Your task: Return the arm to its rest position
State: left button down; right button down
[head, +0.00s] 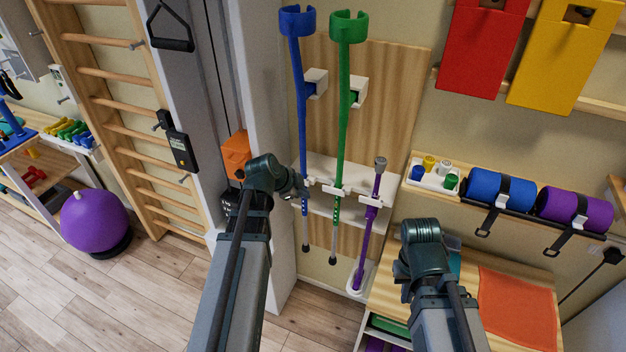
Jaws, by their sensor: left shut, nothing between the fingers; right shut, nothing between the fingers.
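My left arm reaches up from the bottom, and its small dark gripper (297,189) is shut and empty. In the picture it overlaps the lower shaft of the blue crutch (299,90); I cannot tell whether they touch. My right arm comes up at the lower right. Its gripper (452,243) is shut, holds nothing that I can see, and is mostly hidden by the wrist above the wooden table (540,283). The green crutch (343,110) and a purple cane (370,225) stand upright in the wall rack (390,75), right of my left gripper.
A grey post stands left of my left arm, with an orange box (236,155) beside it. An orange mat (517,310) lies on the table. Blue (482,186) and purple rolls (577,208) sit on a wall shelf. A purple ball (93,220) rests on the left floor.

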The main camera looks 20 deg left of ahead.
pick_arm(q)
jog(key=s+d+f+n+g+y+b, duration=0.2)
jog(key=s+d+f+n+g+b, duration=0.1)
jog(key=s+d+f, duration=0.4)
jog(key=s+d+f+n+g+y+b, duration=0.2)
jog(key=s+d+f+n+g+b, duration=0.2)
jog(key=s+d, duration=0.8)
jog(key=d+f+n+b, duration=0.2)
jog(key=d+f, duration=0.1)
jog(key=shift+b, duration=0.4)
jog(key=shift+a, duration=0.1)
